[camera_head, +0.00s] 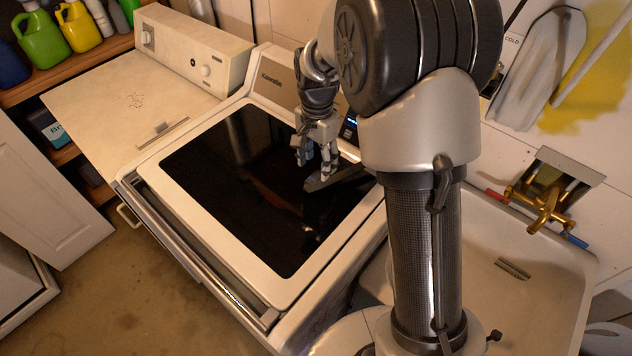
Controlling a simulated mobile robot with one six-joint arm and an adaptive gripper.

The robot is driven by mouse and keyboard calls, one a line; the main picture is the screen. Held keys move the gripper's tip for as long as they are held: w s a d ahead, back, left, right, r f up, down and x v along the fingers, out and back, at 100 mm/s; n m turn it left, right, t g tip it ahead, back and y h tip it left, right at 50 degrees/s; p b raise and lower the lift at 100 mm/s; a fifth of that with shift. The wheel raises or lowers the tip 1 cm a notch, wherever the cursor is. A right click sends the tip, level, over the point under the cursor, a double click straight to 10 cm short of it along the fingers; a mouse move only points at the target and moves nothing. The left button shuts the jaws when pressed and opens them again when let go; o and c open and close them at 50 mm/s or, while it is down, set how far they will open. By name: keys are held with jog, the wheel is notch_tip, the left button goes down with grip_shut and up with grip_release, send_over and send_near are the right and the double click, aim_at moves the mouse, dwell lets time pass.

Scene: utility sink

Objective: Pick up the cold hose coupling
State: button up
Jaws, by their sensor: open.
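I cannot make out the cold hose coupling for certain. A "COLD" label (512,41) shows on the wall behind my arm, at the upper right, and my arm hides part of the wall beside it. My gripper (315,170) points down over the right side of the washer's dark glass lid (240,180). Its fingers are apart, and I see nothing held between them. A dark grey, elongated thing (343,176) lies just right of the fingertips, partly hidden by my arm; I cannot tell what it is or whether the fingers touch it.
A utility sink (540,290) with a brass faucet (545,205) stands at the right. An ironing-board-shaped item (537,65) is against the wall. A second white appliance (135,100) stands left of the washer, with bottles (80,28) shelved behind it. Open floor (130,290) lies at the lower left.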

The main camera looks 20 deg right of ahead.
aim_at(314, 178)
jog(key=f, duration=0.2)
jog(key=f+b, duration=0.1)
jog(key=f, duration=0.1)
jog(key=a+f+b, duration=0.1)
jog(key=f, duration=0.2)
jog(key=shift+w, duration=0.15)
jog(key=shift+d+r, duration=0.1)
jog(key=shift+c, duration=0.4)
jog(key=c, duration=1.1)
